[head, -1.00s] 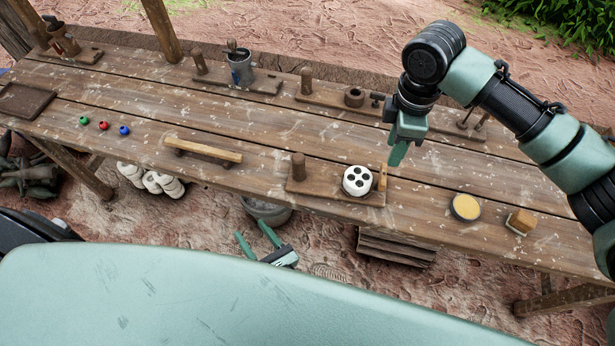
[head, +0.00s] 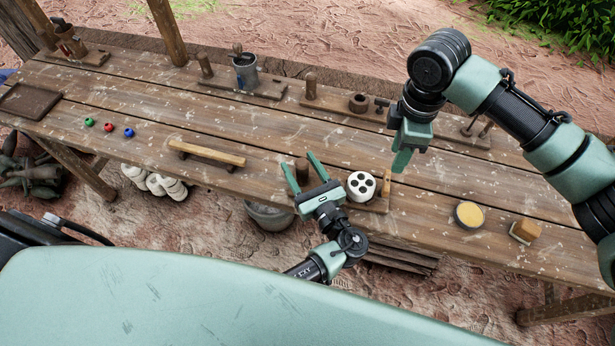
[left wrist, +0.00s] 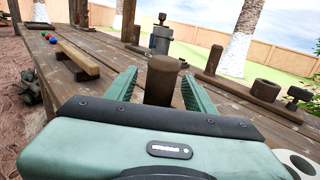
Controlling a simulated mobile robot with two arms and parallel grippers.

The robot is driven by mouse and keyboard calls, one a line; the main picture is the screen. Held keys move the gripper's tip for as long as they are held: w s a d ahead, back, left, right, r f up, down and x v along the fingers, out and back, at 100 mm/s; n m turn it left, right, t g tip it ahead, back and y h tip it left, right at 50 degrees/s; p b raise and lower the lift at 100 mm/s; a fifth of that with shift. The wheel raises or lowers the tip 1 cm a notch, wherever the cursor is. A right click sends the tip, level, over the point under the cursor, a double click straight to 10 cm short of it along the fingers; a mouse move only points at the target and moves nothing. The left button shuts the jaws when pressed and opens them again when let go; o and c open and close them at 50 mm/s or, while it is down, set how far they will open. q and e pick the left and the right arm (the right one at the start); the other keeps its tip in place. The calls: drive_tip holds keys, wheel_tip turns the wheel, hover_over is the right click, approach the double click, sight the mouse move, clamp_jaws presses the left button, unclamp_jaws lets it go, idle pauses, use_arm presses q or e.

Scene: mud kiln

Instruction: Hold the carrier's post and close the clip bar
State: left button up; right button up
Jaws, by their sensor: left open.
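The carrier is a wooden board (head: 376,206) near the table's front edge. It bears a round wooden post (head: 302,171), a white disc with dark holes (head: 360,186) and a small upright clip bar (head: 386,184) at the disc's right. My left gripper (head: 300,168) is open, its fingers one on each side of the post. In the left wrist view the post (left wrist: 162,80) stands between the fingers, with a gap visible on both sides. My right gripper (head: 402,161) points down above the table, behind and right of the clip bar; its fingers overlap in the view.
A wooden handle bar (head: 206,153) lies left of the carrier. A round yellow-topped tin (head: 469,215) and a wooden block (head: 525,231) lie to the right. Along the back stand boards with posts and a metal cup (head: 245,70). Small coloured balls (head: 108,127) lie at left.

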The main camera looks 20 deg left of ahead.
use_arm(q)
drive_tip(key=shift+x, duration=1.15)
clamp_jaws()
